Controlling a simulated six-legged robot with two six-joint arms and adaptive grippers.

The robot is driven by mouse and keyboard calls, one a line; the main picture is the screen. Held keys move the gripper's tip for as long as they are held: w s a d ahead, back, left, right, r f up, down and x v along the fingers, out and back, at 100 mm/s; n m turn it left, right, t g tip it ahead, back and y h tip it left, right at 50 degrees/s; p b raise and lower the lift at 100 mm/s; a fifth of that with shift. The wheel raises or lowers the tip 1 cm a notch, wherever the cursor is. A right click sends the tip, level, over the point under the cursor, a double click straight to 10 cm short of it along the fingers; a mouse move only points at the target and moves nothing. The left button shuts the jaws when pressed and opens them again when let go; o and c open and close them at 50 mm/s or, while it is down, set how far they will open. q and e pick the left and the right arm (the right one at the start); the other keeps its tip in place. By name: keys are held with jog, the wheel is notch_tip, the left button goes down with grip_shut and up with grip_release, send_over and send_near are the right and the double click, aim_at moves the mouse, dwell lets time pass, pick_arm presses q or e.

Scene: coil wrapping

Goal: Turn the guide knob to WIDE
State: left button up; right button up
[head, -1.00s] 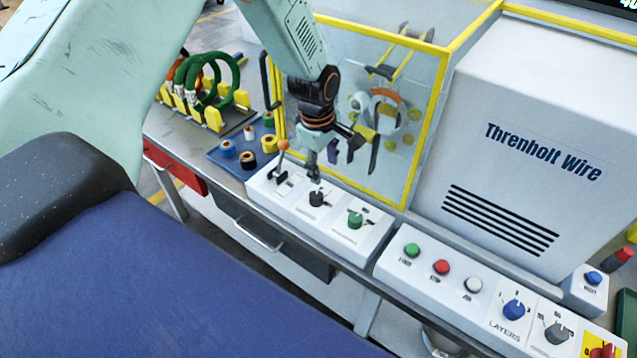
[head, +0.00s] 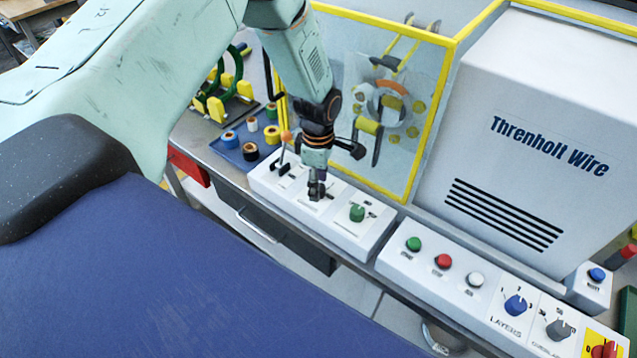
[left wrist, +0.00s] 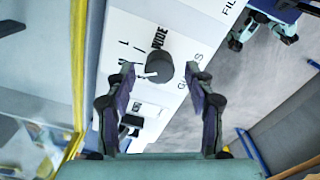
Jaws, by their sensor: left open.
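The guide knob (left wrist: 160,67) is round and black, on a white panel (left wrist: 185,45) in the left wrist view. Its white pointer mark faces left and slightly down in that picture. The word WIDE is printed just above the knob, with other short marks to the left. My left gripper (left wrist: 160,80) is open, its two fingers spread to the left and right of the knob, apart from it. In the head view my left gripper (head: 317,190) points down over the middle of the white panel and hides the knob. My right gripper is not in view.
A green knob (head: 357,213) is close on the right of the gripper, and an orange-tipped lever (head: 286,137) on the left. A yellow-framed clear guard (head: 408,190) stands behind. A button panel (head: 455,280) is farther right, and coloured spools (head: 250,151) lie left.

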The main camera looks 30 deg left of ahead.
pick_arm(q)
jog(key=shift+f, duration=0.25)
jog(key=shift+d, duration=0.1)
jog(key=shift+w, duration=0.1)
jog(key=shift+c, duration=0.5)
jog(key=c, duration=0.6)
grip_shut()
